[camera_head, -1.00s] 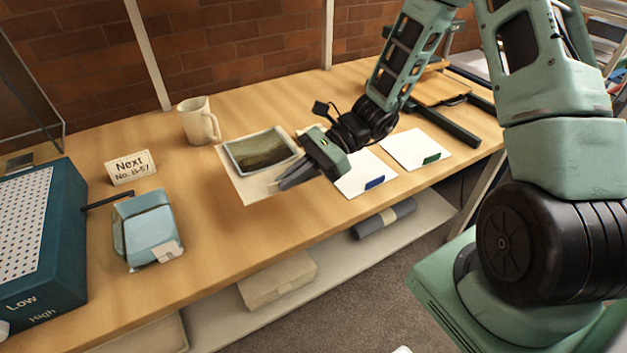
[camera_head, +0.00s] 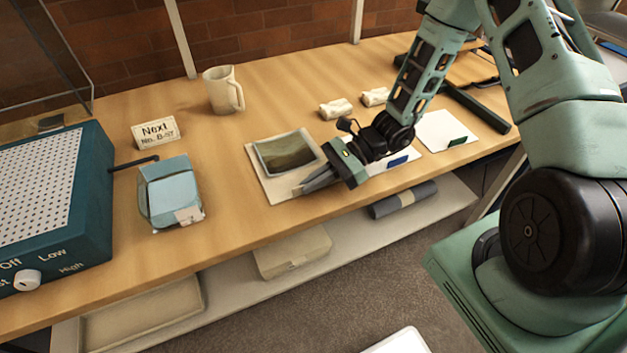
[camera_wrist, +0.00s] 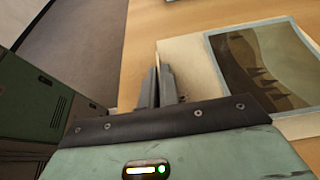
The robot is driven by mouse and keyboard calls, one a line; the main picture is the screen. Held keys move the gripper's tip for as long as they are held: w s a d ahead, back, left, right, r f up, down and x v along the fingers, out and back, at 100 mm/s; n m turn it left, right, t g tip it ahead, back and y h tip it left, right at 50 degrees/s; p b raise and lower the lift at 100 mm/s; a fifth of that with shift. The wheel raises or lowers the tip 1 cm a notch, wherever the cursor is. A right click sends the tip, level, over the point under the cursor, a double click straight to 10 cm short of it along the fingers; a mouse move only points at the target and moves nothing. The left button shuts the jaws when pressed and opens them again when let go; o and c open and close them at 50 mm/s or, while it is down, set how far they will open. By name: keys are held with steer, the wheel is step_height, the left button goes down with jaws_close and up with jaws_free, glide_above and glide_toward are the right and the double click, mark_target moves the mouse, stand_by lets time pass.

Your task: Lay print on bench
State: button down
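The print (camera_head: 286,153), an olive-brown landscape picture with a pale grey-blue border, lies over a cream sheet or mount (camera_head: 263,183) at the bench's front half. Its edges look slightly curled. In the wrist view the print (camera_wrist: 265,65) and the cream mount (camera_wrist: 200,75) are to the right of my fingers. My gripper (camera_head: 305,186) is low at the mount's near right edge. Its fingers (camera_wrist: 159,88) are close together with a thin cream edge or tab between them. Whether the mount lies fully flat on the bench (camera_head: 225,215) is hard to tell.
A mug (camera_head: 221,92), a number card (camera_head: 155,132), a light-blue packet (camera_head: 172,192) and a teal perforated box (camera_head: 75,225) stand left. White sheets with blue and green tabs (camera_head: 440,130) lie right, with two white blocks (camera_head: 335,109) behind. Bare bench lies left of the mount.

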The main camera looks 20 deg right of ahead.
steer(key=shift+f, duration=0.2)
steer(key=c, duration=1.6)
jaws_free()
steer(key=shift+c, duration=0.2)
